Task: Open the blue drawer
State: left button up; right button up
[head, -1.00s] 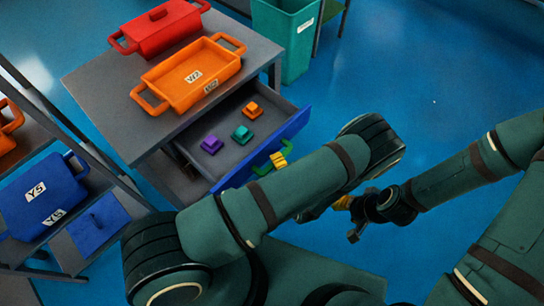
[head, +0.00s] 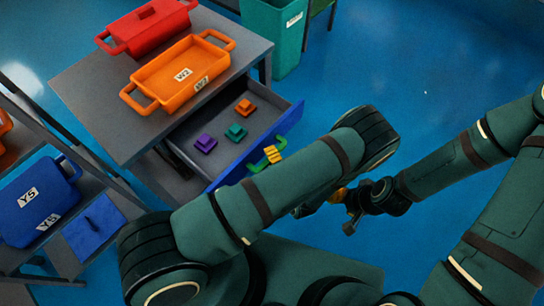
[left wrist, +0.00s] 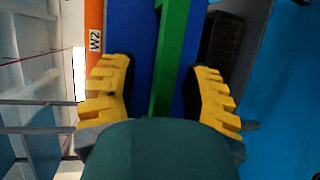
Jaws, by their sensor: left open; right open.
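The blue drawer (head: 238,165) under the grey table stands pulled out, its inside showing. Its green handle (head: 257,164) is on the front panel and runs between my left fingers in the left wrist view (left wrist: 170,65). My left gripper (head: 273,154) is at the handle, mostly hidden behind my own arm in the head view. In the left wrist view its yellow fingers (left wrist: 160,95) stand apart on either side of the handle, with gaps showing. My right gripper (head: 345,208) is open, apart from the drawer at the right, and holds nothing visible.
The drawer holds a purple block (head: 205,143), a teal block (head: 236,132) and an orange block (head: 245,107). An orange tray (head: 165,97) and red box (head: 150,27) sit on the table (head: 85,95). A teal bin (head: 272,40) stands behind; blue floor is clear at right.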

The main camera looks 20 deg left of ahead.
pick_arm(q)
notch_tip(320, 180, up, 10)
jog(key=shift+f, duration=0.1)
dwell(0.8)
